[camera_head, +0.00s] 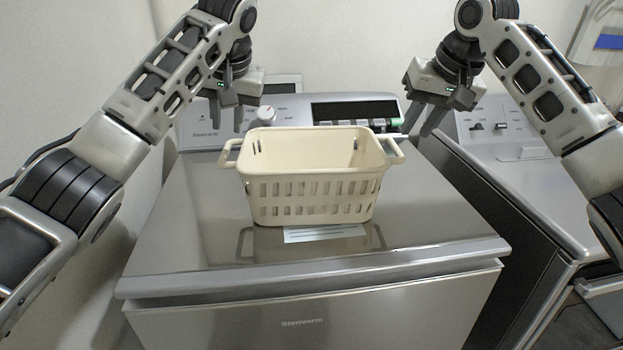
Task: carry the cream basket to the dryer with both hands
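The cream basket (312,190) is an empty-looking, slotted plastic basket with a loop handle at each end. It stands upright on the grey lid of the nearer machine (190,225), marked Stenvarm. My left gripper (228,122) is open, pointing down just above and behind the basket's left handle (229,153). My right gripper (419,125) is open, pointing down just above and behind the right handle (394,149). Neither gripper holds anything. No label shows which machine is the dryer.
A second grey machine (540,185) stands to the right, across a narrow dark gap; its visible top is clear. A control panel (290,112) with a knob and display rises behind the basket. A pale label (325,233) lies on the lid before the basket. Walls close off the back.

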